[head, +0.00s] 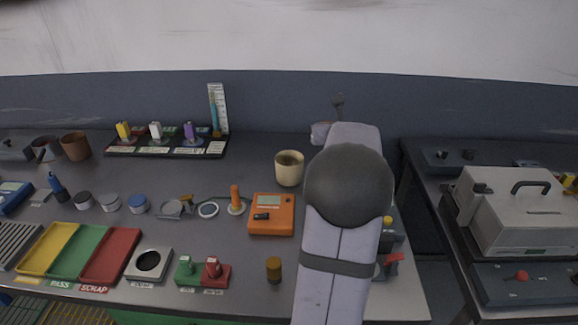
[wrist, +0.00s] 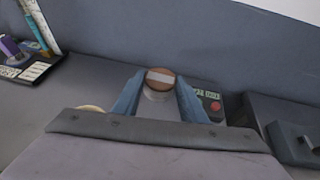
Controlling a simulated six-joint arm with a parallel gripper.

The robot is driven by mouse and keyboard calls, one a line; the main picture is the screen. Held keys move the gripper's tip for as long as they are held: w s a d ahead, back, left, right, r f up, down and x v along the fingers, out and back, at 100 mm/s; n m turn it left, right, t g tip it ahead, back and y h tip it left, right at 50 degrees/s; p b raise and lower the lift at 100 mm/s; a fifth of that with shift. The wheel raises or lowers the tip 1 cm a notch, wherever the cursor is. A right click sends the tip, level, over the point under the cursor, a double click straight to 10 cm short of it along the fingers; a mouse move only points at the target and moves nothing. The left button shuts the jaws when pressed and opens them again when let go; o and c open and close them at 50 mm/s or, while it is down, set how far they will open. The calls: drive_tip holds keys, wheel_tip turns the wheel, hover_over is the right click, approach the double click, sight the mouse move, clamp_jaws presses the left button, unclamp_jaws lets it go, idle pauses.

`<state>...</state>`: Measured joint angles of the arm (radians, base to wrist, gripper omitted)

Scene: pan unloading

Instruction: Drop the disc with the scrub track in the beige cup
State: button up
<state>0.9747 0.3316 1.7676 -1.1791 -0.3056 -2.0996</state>
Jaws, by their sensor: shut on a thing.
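My gripper (wrist: 160,78) shows in the wrist view, its two blue fingers shut on a round disc (wrist: 160,83) with a reddish-brown face and a pale stripe across it. A grey round part shows just below this face; I cannot tell whether it belongs to the disc. The beige cup (head: 289,168) stands upright at the back middle of the table in the head view, just left of my arm. Only part of its rim (wrist: 91,108) shows in the wrist view, to the left of my fingers. In the head view my arm hides the gripper and the disc.
An orange meter (head: 271,214) lies in front of the cup. A black rack with colored blocks (head: 168,145) stands at the back left. Yellow, green and red trays (head: 110,256) lie at the front left. A device with a red button (wrist: 215,105) is right of my fingers.

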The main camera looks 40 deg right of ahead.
drive_tip(key=s+d+r+p, duration=0.4)
drive_tip(key=s+p, duration=0.1)
drive_tip(key=p, duration=1.3)
drive_tip(key=w+a+r+n+t+y, duration=0.1)
drive_tip(key=w+a+n+y, duration=0.2)
drive_tip(key=a+n+y, duration=0.3)
drive_tip(key=w+a+r+n+t+y, duration=0.2)
drive_tip(key=w+a+n+y, duration=0.15)
drive_tip(key=a, duration=0.45)
wheel_tip(320, 180, down, 6)
drive_tip(key=b, duration=0.1)
drive_tip(key=shift+d+f, duration=0.2)
drive_tip(key=shift+y, duration=0.25)
